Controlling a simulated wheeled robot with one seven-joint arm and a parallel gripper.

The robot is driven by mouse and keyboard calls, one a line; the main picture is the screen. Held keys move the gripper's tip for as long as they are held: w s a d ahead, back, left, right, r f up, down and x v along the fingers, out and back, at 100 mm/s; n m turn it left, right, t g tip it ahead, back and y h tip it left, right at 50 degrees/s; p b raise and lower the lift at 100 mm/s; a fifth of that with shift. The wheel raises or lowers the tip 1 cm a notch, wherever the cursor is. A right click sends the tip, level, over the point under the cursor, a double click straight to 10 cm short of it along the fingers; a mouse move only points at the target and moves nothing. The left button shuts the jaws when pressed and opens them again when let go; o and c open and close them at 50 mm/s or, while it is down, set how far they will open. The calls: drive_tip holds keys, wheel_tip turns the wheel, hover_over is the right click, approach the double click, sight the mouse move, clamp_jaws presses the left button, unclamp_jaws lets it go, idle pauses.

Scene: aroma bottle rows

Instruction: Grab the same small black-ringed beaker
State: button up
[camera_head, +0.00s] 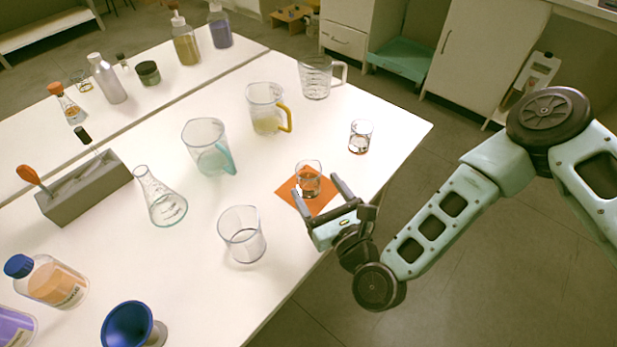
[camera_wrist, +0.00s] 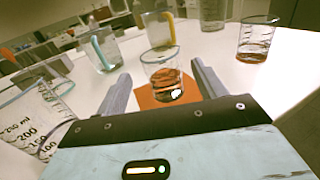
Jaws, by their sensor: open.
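A small clear beaker (camera_head: 308,183) with a dark rim stands upright on an orange square mat (camera_head: 284,190) near the table's right edge. In the wrist view this beaker (camera_wrist: 162,72) shows between and just beyond the fingertips. My gripper (camera_head: 316,185) is open and empty, with its fingers pointing at the beaker from the table edge; I cannot tell whether they touch it. A second small beaker (camera_head: 360,137) with dark markings stands behind and to the right, also in the wrist view (camera_wrist: 256,42). Which of the two is black-ringed is not clear.
A larger empty beaker (camera_head: 242,236) stands left of my gripper. Jugs with teal (camera_head: 207,147) and yellow (camera_head: 266,108) handles and a clear mug (camera_head: 316,77) stand farther back. A flask (camera_head: 160,197) is to the left. The table's right edge runs beneath my arm.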

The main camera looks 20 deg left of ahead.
sight(304, 167)
drive_tip(key=x, duration=0.2)
drive_tip(key=p+x, duration=0.1)
drive_tip(key=x, duration=0.4)
drive_tip(key=shift+w+f, duration=0.2)
drive_tip(key=shift+f, duration=0.1)
drive_tip(key=c, duration=1.1)
drive_tip(key=shift+r, duration=0.2)
